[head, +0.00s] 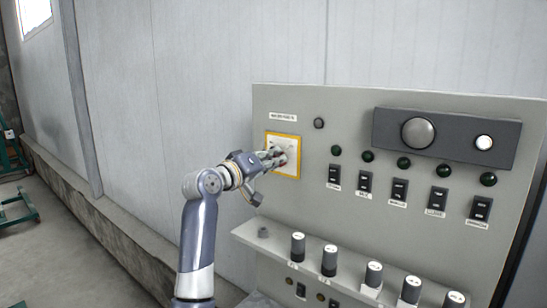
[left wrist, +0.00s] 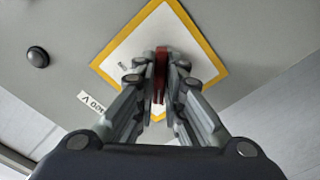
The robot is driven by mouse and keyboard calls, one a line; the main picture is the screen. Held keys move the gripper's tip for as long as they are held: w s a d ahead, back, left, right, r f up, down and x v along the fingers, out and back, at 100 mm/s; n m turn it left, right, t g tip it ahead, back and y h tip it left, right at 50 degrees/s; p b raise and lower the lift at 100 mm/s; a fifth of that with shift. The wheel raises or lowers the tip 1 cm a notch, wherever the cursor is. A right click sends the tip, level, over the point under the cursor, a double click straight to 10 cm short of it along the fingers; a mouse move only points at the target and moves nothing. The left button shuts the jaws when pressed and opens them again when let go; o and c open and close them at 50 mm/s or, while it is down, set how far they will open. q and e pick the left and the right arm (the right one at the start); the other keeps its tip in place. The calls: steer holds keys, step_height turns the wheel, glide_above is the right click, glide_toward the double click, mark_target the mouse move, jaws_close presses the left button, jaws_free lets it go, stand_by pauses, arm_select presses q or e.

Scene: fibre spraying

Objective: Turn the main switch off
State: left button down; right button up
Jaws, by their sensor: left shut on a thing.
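The main switch is a red handle (left wrist: 161,75) on a white plate with a yellow border (head: 283,139), at the upper left of the grey control panel. The plate also shows in the left wrist view (left wrist: 205,62), turned like a diamond. My left gripper (head: 276,158) reaches the plate from the left. In the left wrist view its fingers (left wrist: 161,85) are shut on the red handle, one on each side. The fingers hide much of the handle and part of the plate's markings. My right gripper is in neither view.
The panel (head: 320,105) carries several black rocker switches (head: 365,184) and dark green lamps (head: 403,162) right of the plate. A ledge below holds several white-topped knobs (head: 329,260). A small black button (head: 319,123) sits beside the plate. The wall left of the panel is bare.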

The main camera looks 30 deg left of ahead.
arm_select(q)
steer(key=shift+f, duration=0.15)
stand_by(0.3)
steer(key=c, duration=1.8)
jaws_free()
steer(key=shift+o, duration=0.6)
steer(key=shift+s, duration=0.15)
steer(key=s+a, duration=0.1)
steer(key=s, duration=1)
steer(key=shift+s, duration=0.4)
